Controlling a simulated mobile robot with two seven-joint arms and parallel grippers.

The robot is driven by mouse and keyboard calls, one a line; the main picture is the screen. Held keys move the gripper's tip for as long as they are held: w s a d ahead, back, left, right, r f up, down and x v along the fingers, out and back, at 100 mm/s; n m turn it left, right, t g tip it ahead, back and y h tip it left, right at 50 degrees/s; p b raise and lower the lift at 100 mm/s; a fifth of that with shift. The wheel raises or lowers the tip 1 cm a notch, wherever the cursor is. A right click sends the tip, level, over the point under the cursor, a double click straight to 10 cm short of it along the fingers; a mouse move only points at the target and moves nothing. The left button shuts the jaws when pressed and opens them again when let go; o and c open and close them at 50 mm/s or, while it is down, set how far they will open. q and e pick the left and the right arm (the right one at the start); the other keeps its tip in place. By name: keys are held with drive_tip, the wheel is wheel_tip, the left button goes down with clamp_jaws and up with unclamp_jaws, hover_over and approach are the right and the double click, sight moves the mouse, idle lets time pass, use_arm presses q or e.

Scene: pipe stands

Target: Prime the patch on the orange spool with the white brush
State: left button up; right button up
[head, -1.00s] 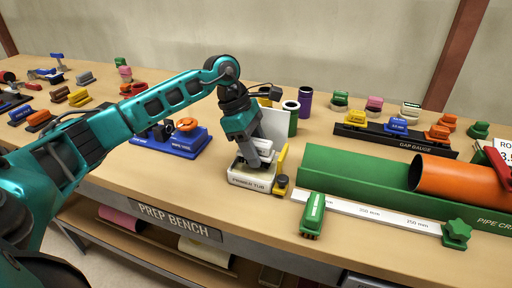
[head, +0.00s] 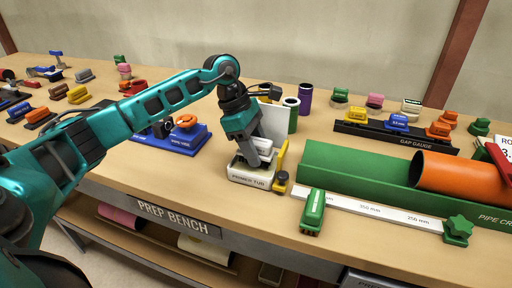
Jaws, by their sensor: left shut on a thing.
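The orange spool (head: 460,178) is a wide orange pipe lying in the green pipe cradle (head: 350,172) at the right. I cannot make out a patch on its visible side. My left gripper (head: 254,162) points down over the white primer tub (head: 250,181). It is shut on a pale piece, which I take for the white brush (head: 265,144); the gripper hides most of it. Whether its bristles touch the primer is hidden. My right gripper is not in view.
A yellow upright piece (head: 282,158) stands at the tub's right. A blue stand (head: 180,140) is left of the tub; a purple cylinder (head: 305,99) stands behind. The front bench left of the tub is clear.

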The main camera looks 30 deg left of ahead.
use_arm(q)
drive_tip(key=shift+f+b, duration=0.35)
drive_tip(key=shift+f, duration=0.15)
drive_tip(key=o, duration=1)
drive_tip(key=c, duration=0.3)
drive_tip(key=shift+c, duration=0.2)
drive_tip(key=shift+r, duration=0.2)
drive_tip(key=shift+r+p, duration=0.35)
drive_tip(key=shift+r, duration=0.05)
drive_tip(key=shift+c, duration=0.4)
drive_tip(key=c, duration=0.8)
drive_tip(key=shift+c, duration=0.3)
